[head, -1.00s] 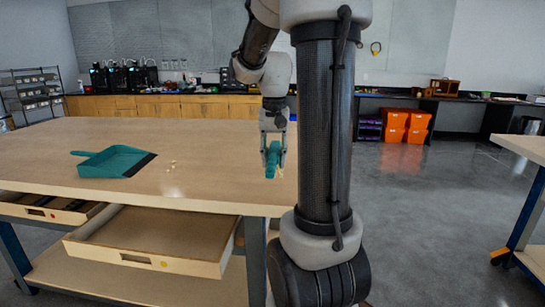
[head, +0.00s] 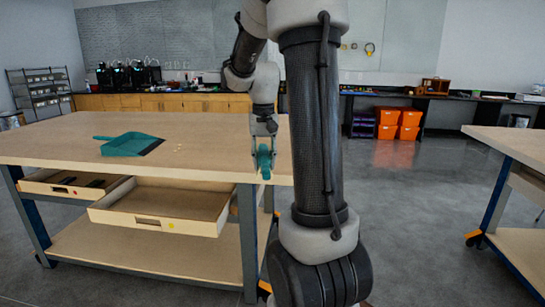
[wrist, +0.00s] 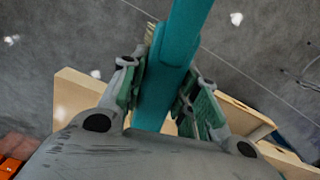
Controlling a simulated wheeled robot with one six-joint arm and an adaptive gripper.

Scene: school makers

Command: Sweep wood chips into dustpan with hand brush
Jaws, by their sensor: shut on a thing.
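My gripper (head: 264,153) is shut on the teal hand brush (head: 265,168), near the right front corner of the worktable. In the wrist view the brush (wrist: 180,45) sits between both fingers (wrist: 163,95), with some pale bristles showing to its left. The teal dustpan (head: 128,145) lies on the tabletop to the left, with its dark lip toward the right. A few small pale wood chips (head: 178,148) lie on the table just right of that lip, between dustpan and brush. I cannot tell whether the brush touches the table.
The worktable (head: 70,140) has an open drawer (head: 160,205) jutting from its front and another partly open drawer (head: 75,184) left of it. A second table (head: 515,143) stands at the right. Grey floor (head: 410,215) is clear between the tables. Orange bins (head: 409,118) stand far back.

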